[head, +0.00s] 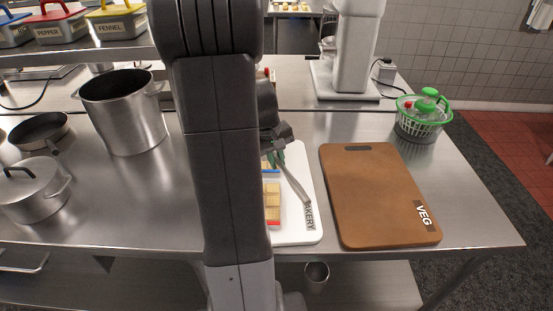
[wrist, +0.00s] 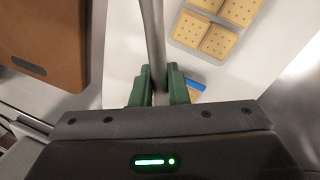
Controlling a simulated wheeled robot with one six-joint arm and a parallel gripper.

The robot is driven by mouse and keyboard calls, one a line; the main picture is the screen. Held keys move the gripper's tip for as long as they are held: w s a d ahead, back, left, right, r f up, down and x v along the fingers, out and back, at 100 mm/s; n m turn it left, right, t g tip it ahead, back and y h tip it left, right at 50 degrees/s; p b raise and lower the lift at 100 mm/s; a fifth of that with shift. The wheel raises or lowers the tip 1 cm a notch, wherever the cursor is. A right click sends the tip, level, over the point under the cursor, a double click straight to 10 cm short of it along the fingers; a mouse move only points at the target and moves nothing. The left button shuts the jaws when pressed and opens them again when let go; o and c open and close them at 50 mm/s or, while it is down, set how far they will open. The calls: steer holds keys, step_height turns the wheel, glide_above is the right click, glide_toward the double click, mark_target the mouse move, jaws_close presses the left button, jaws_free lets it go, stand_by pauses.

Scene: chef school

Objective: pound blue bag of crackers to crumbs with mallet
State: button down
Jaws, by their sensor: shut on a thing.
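My gripper (head: 275,158) is over the far part of a white board marked BAKERY (head: 300,160). Its green fingers (wrist: 158,85) are shut on a thin grey metal bar, which looks like the mallet's handle (head: 294,185) and also shows in the wrist view (wrist: 152,35). The bar slants toward the board's near right corner; I cannot make out the mallet's head. The blue-edged cracker bag (head: 270,170) lies on the board beneath the gripper, mostly hidden by my arm and gripper. Its blue strip (wrist: 194,85) shows beside the fingers in the wrist view.
A red-edged cracker bag (head: 272,203) lies nearer on the same board. A brown VEG board (head: 375,195) lies to the right, with a green-topped basket (head: 424,118) behind it. Pots (head: 122,112) stand left. A white machine (head: 352,55) stands at the back.

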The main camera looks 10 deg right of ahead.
step_height(320, 180, down, 4)
steer(key=shift+r+b, duration=0.25)
steer(key=shift+b, duration=1)
step_height(320, 180, up, 7)
steer(key=p, duration=0.5)
steer(key=shift+f, duration=0.25)
